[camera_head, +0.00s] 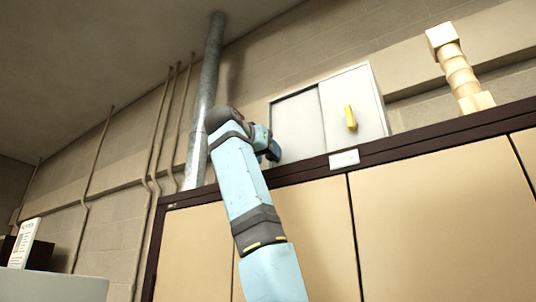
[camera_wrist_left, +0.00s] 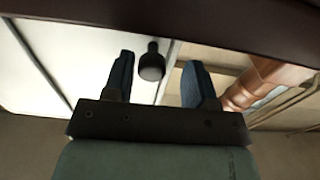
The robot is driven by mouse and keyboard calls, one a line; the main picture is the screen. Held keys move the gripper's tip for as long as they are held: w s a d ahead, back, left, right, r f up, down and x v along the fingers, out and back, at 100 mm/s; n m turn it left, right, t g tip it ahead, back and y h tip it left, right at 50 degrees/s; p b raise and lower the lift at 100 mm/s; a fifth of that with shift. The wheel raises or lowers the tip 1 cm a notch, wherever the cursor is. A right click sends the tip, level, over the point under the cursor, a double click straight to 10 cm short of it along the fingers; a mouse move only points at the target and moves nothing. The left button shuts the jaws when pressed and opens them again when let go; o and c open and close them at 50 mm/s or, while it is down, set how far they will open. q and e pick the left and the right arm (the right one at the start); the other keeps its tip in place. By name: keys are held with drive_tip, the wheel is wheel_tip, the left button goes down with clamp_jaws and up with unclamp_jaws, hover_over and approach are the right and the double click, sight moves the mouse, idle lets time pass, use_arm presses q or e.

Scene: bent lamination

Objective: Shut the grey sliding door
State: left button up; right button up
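A cabinet with two panels stands on the dark-edged ledge in the head view. Its left panel is the grey door (camera_head: 299,127); the paler right panel (camera_head: 366,92) carries a yellow handle (camera_head: 350,117). My left gripper (camera_head: 270,144) is at the left edge of the grey door. In the left wrist view my left gripper (camera_wrist_left: 158,82) is open, with two blue fingers apart. A dark round knob (camera_wrist_left: 151,66) on the pale door (camera_wrist_left: 95,55) shows between the fingers in the picture; I cannot tell if they touch it. My right gripper is out of view.
A dark ledge (camera_head: 435,139) runs below the cabinet above tan cupboard doors (camera_head: 430,215). A metal pipe (camera_head: 205,85) rises left of my arm. A small white label (camera_head: 344,158) is on the ledge edge.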

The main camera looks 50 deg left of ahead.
use_arm(q)
drive_tip(key=shift+d, duration=0.25)
drive_tip(key=b+v, duration=0.4)
drive_tip(key=v, duration=0.9)
drive_tip(key=shift+s+a+b, duration=0.25)
drive_tip(key=shift+s+b, duration=0.1)
drive_tip(key=shift+s, duration=0.1)
